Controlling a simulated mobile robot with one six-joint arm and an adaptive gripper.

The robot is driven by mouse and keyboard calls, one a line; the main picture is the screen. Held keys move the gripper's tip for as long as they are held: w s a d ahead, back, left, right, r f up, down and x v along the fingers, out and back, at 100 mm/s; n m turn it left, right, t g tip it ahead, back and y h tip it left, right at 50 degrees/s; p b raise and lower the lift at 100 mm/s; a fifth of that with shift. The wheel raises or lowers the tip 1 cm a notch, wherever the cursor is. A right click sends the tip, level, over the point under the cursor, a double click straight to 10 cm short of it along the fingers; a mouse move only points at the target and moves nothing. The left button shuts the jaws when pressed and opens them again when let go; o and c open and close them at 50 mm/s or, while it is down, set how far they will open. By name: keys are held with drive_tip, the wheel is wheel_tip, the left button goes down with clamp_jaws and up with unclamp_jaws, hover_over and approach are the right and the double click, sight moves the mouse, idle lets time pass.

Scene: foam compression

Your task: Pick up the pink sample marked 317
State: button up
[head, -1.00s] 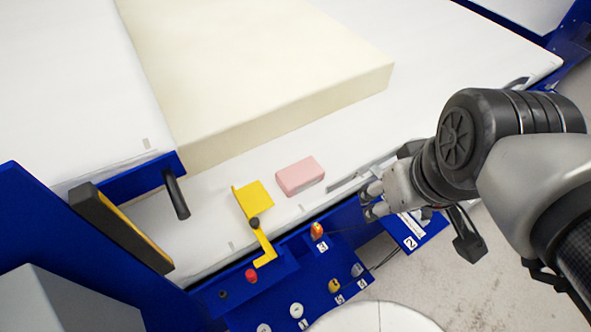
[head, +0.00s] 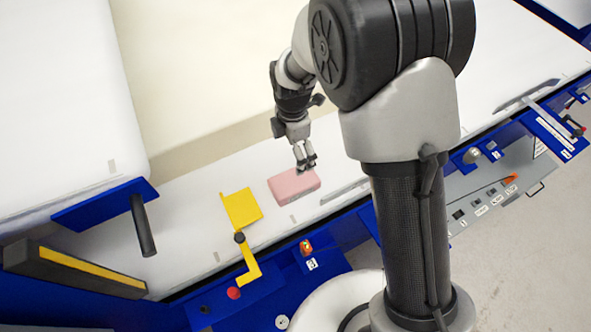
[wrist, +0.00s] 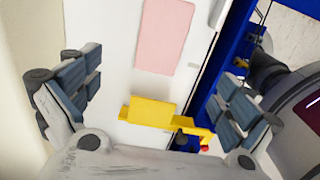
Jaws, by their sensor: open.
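The pink sample (head: 291,188) is a small flat block lying on the white table surface near its front edge. No number can be read on it. It also shows in the wrist view (wrist: 164,36), at the top centre, beyond the fingers. My gripper (head: 306,160) is over the back right edge of the pink sample in the head view; I cannot tell its exact height above it. In the wrist view my gripper (wrist: 155,95) has its two fingers wide apart, with nothing between them touching either finger.
A yellow bracket (head: 241,208) with a crank arm stands left of the sample. A large cream foam block (head: 200,75) lies behind it. The blue front rail (head: 340,214) carries buttons and knobs. White table surface (head: 190,225) is clear between bracket and foam.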

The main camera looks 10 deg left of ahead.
drive_tip(key=b, duration=0.3)
approach(294, 180)
wheel_tip(294, 180, down, 6)
drive_tip(key=shift+w+r, duration=0.15)
drive_tip(key=shift+r, duration=0.1)
wheel_tip(294, 180, down, 5)
drive_tip(key=shift+f+b, duration=0.15)
drive_tip(key=shift+b, duration=0.8)
drive_tip(key=shift+c, duration=0.4)
drive_tip(key=c, duration=0.9)
drive_tip(key=shift+o, duration=0.2)
